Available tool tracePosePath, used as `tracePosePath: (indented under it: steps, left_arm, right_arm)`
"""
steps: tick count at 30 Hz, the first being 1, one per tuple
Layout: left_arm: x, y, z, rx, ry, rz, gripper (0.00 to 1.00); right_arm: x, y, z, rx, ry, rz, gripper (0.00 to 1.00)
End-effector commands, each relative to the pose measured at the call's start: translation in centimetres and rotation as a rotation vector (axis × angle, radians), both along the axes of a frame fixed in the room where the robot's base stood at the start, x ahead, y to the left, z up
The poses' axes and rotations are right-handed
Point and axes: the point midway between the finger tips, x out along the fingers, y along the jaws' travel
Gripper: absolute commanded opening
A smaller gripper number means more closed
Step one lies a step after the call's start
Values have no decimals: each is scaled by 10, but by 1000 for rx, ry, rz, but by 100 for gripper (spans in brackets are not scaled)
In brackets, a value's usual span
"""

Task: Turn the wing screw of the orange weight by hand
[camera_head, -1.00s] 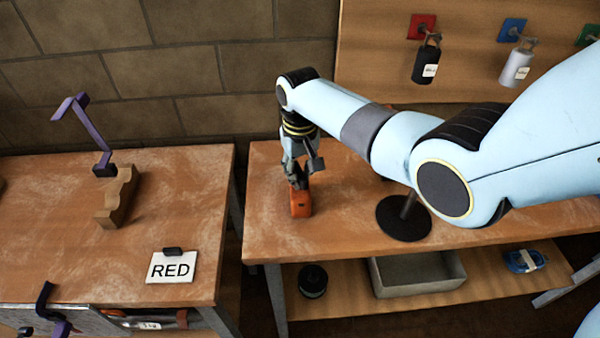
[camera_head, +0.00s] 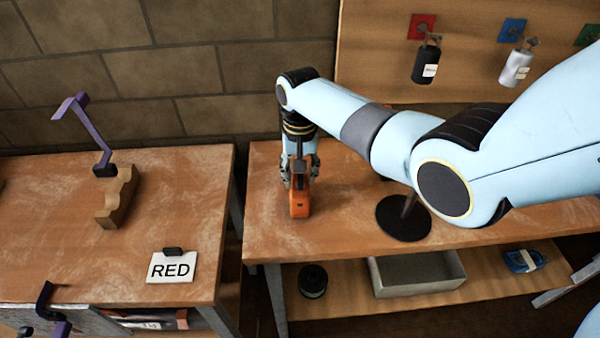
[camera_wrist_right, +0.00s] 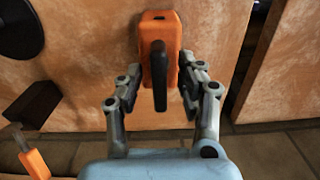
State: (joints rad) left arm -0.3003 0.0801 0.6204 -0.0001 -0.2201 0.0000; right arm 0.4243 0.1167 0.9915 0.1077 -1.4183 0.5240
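The orange weight (camera_head: 300,204) stands on the right-hand workbench, near its left end. In the right wrist view the orange weight (camera_wrist_right: 172,30) has a dark upright bar, apparently the wing screw (camera_wrist_right: 159,75), running along its middle. My right gripper (camera_head: 301,172) is over the weight, pointing down. In the wrist view the fingers of my right gripper (camera_wrist_right: 163,82) are apart, one on each side of the bar. A gap shows between the bar and each finger; whether the fingers touch the weight's sides I cannot tell. My left gripper is not in view.
A round black stand base (camera_head: 403,218) is right of the weight. Black (camera_head: 426,66) and silver (camera_head: 516,67) weights hang on the board behind. A grey tray (camera_head: 417,289) is on the lower shelf. The left bench holds a wooden block (camera_head: 117,200) and a RED sign (camera_head: 171,267).

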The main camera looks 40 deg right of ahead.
Motion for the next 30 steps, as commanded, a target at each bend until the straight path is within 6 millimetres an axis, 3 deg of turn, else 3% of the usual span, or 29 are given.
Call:
tracePosePath:
  steps: [5, 16, 30]
  left_arm:
    - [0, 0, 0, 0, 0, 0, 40]
    - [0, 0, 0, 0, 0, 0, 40]
    - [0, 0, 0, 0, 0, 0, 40]
  right_arm:
    - [0, 0, 4, 0, -1, 0, 38]
    - [0, 0, 46, 0, 0, 0, 38]
    - [0, 0, 50, 1, 1, 0, 38]
